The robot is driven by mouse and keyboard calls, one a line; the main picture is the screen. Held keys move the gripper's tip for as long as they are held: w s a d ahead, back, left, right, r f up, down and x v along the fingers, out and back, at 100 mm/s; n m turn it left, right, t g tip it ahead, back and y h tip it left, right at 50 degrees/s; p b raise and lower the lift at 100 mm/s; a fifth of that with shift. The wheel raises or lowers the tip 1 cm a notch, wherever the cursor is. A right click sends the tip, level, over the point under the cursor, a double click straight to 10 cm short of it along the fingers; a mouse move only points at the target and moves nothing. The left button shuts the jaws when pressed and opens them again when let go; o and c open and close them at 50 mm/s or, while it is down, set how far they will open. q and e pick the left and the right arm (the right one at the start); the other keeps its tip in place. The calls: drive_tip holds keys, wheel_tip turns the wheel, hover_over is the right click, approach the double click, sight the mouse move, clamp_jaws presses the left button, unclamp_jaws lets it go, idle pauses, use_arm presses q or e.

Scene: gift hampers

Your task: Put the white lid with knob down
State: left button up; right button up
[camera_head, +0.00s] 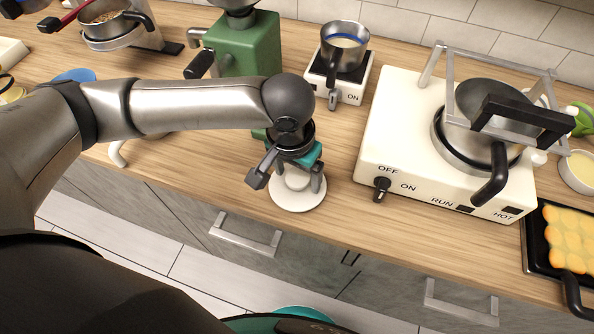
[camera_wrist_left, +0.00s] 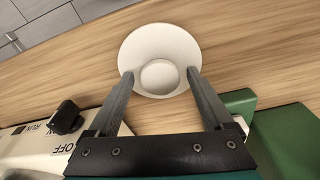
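The white lid with knob (camera_head: 297,201) is a round white disc with a round knob in its middle. It appears to lie flat, knob up, on the wooden counter near the front edge. It also shows in the left wrist view (camera_wrist_left: 157,46). My left gripper (camera_head: 293,181) is directly above the lid, pointing down. In the left wrist view, its two fingers (camera_wrist_left: 160,80) stand apart on either side of the knob, with a visible gap on both sides. My right gripper is not in view.
A white stove (camera_head: 400,140) with a pot and metal frame stands right of the lid. A green machine (camera_head: 254,48) stands behind my left arm. A small scale-like appliance (camera_head: 350,92) holds a metal cup (camera_head: 345,40). Drawer handles (camera_head: 245,233) project below the counter edge.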

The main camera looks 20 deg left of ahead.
sight(293, 184)
use_arm(q)
drive_tip(key=shift+r, duration=0.2)
wheel_tip(293, 184, up, 12)
drive_tip(key=s+p, duration=0.1)
drive_tip(key=p, duration=0.2)
drive_tip(key=shift+s+a, duration=0.15)
drive_tip(key=shift+s, duration=0.05)
drive_tip(key=shift+f, duration=0.1)
idle(0.3)
